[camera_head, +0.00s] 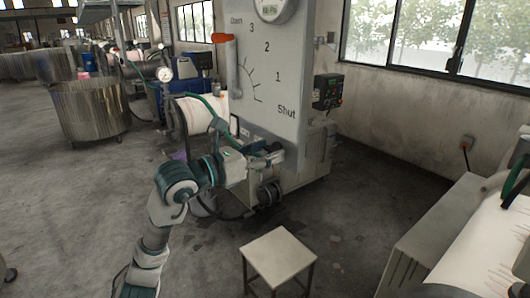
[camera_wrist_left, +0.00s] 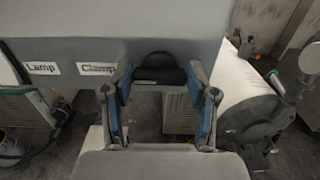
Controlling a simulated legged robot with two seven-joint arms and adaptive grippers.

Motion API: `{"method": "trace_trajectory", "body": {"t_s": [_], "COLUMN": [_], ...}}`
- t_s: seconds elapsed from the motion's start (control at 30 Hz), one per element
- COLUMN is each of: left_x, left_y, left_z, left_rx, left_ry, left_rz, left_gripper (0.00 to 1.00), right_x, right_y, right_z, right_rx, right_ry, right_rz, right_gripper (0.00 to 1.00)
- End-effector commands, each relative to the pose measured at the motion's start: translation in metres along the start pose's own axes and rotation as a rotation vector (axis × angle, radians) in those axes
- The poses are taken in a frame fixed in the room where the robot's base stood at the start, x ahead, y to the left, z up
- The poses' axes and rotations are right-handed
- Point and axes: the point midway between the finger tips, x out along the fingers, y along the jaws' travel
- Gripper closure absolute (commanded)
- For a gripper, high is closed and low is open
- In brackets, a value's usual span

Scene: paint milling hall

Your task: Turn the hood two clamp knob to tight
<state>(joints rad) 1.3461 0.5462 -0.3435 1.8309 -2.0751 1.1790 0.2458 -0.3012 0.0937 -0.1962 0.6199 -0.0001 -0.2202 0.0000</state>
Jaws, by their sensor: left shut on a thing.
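The dark clamp knob (camera_wrist_left: 160,70) sits at the lower edge of a grey panel (camera_wrist_left: 130,48), right of a label reading "Clamp" (camera_wrist_left: 97,69). My left gripper (camera_wrist_left: 160,80) has one finger on each side of the knob and is shut on it. How far the knob is turned cannot be told. In the head view my left gripper (camera_head: 268,157) is at the lower front of the tall grey housing (camera_head: 275,75), and the knob cannot be made out there. My right gripper is in neither view.
An orange-ended lever (camera_head: 224,38) stands by the housing's Shut-to-Open scale. A white roller (camera_head: 199,114) is behind my left arm. A small stool (camera_head: 279,257) stands in front. A dark control box (camera_head: 328,91) is at the housing's right.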

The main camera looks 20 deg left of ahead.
Motion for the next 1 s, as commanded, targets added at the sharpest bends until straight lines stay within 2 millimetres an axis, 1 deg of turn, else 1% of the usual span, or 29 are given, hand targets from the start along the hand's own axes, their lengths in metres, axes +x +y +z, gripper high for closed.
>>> {"method": "trace_trajectory", "body": {"t_s": [0.03, 0.27, 0.37, 0.47, 1.0], "left_x": [0.002, 0.002, 0.001, 0.001, 0.001], "left_y": [0.001, 0.002, 0.002, 0.002, 0.001], "left_z": [-0.003, -0.004, -0.005, -0.005, -0.008], "left_rx": [-0.002, 0.029, 0.070, 0.129, 0.618], "left_ry": [0.008, 0.011, 0.011, 0.012, 0.017], "left_rz": [0.002, 0.003, 0.004, 0.003, 0.001], "left_gripper": [0.77, 0.77, 0.77, 0.77, 0.77], "right_x": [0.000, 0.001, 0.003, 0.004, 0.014], "right_y": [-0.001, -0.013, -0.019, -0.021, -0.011], "right_z": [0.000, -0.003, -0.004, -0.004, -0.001], "right_rx": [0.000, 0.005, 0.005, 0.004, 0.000], "right_ry": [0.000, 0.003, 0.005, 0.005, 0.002], "right_rz": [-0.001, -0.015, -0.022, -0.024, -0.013], "right_gripper": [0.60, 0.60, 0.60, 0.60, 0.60]}}
